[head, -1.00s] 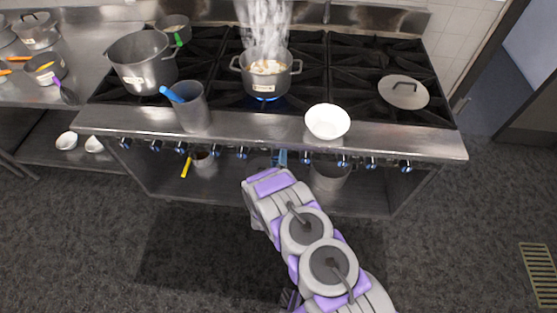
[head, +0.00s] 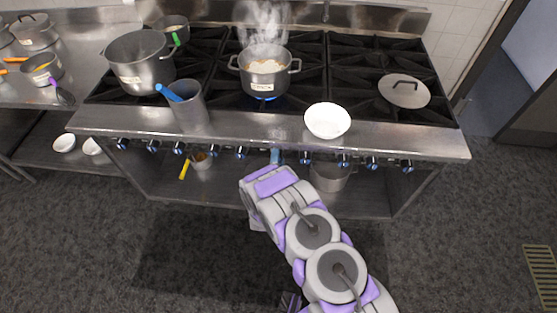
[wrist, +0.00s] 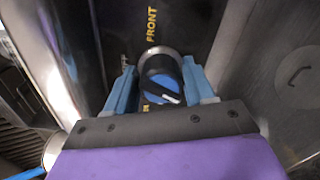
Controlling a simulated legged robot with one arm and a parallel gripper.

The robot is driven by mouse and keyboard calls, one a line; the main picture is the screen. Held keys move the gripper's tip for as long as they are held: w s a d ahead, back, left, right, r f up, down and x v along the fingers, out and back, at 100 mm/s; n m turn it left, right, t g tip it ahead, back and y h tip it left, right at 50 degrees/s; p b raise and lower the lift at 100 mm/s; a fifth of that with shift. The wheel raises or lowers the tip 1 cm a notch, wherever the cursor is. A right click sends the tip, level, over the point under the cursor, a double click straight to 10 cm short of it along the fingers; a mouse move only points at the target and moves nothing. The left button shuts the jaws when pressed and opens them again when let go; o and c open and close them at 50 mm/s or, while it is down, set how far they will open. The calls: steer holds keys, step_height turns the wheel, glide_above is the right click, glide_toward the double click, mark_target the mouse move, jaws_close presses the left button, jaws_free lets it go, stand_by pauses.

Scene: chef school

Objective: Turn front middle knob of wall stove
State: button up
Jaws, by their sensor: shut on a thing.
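In the head view my gripper (head: 275,157) reaches the front panel of the wall stove (head: 400,145). The knob is hidden there behind my gripper.
Other knobs, such as one to the left (head: 241,152) and one to the right (head: 305,157), line the panel. A steaming pot (head: 264,80) sits over a blue flame. A white bowl (head: 327,121) and a grey container (head: 188,112) stand near the front edge. The floor is clear.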

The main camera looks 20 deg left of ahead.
steer(key=shift+s+a+f+n, duration=0.15)
steer(key=shift+n, duration=0.55)
steer(key=o, duration=1)
steer(key=shift+a, duration=0.15)
steer(key=shift+c, duration=0.2)
steer(key=shift+s+d, duration=0.2)
steer(key=shift+d, duration=0.1)
steer(key=p+v, duration=0.2)
steer(key=v, duration=1.4)
steer(key=shift+s+p, duration=0.35)
